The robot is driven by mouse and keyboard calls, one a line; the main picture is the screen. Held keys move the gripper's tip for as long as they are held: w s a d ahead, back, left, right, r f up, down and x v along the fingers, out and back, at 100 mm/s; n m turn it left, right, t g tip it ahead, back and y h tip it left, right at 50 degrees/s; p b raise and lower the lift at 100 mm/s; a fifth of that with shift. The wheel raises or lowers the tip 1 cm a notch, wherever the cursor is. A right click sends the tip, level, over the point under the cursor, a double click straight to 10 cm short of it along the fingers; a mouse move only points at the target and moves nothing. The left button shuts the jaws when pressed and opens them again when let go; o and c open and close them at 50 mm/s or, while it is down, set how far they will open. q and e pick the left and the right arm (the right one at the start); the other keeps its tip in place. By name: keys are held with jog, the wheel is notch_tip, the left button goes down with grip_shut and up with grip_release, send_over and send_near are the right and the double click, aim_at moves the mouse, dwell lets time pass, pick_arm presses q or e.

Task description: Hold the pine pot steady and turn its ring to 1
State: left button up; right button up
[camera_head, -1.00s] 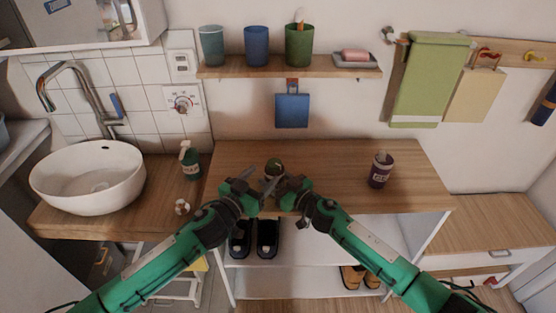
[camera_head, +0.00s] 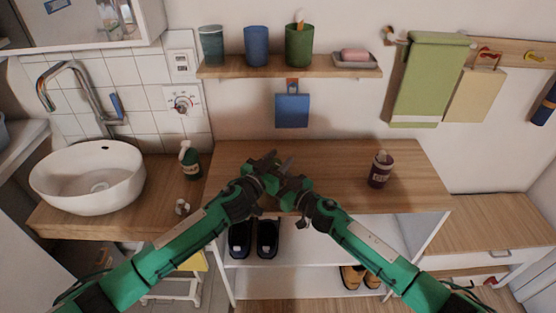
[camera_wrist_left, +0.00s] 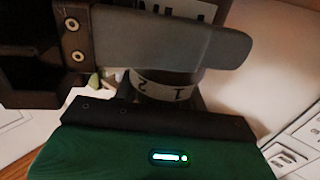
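The pine pot is mostly hidden behind my grippers in the head view. In the left wrist view its pale ring (camera_wrist_left: 165,90) shows upside-down marks that read 2 and 1, with another marked band partly covered above. A grey finger (camera_wrist_left: 185,42) crosses in front of the pot there. My left gripper (camera_head: 277,163) is over the pot's place near the wooden top's front edge; whether its fingers touch the ring is unclear. My right gripper (camera_head: 283,184) is close beside it at the pot, its fingers largely hidden.
A dark purple jar (camera_head: 380,170) stands to the right on the wooden top (camera_head: 335,165). A green bottle (camera_head: 190,160) stands left, near the white basin (camera_head: 88,178). A shelf (camera_head: 290,71) with cups hangs above. The top between grippers and jar is clear.

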pick_arm(q)
jog(key=c, duration=0.5)
jog(key=shift+c, duration=0.2)
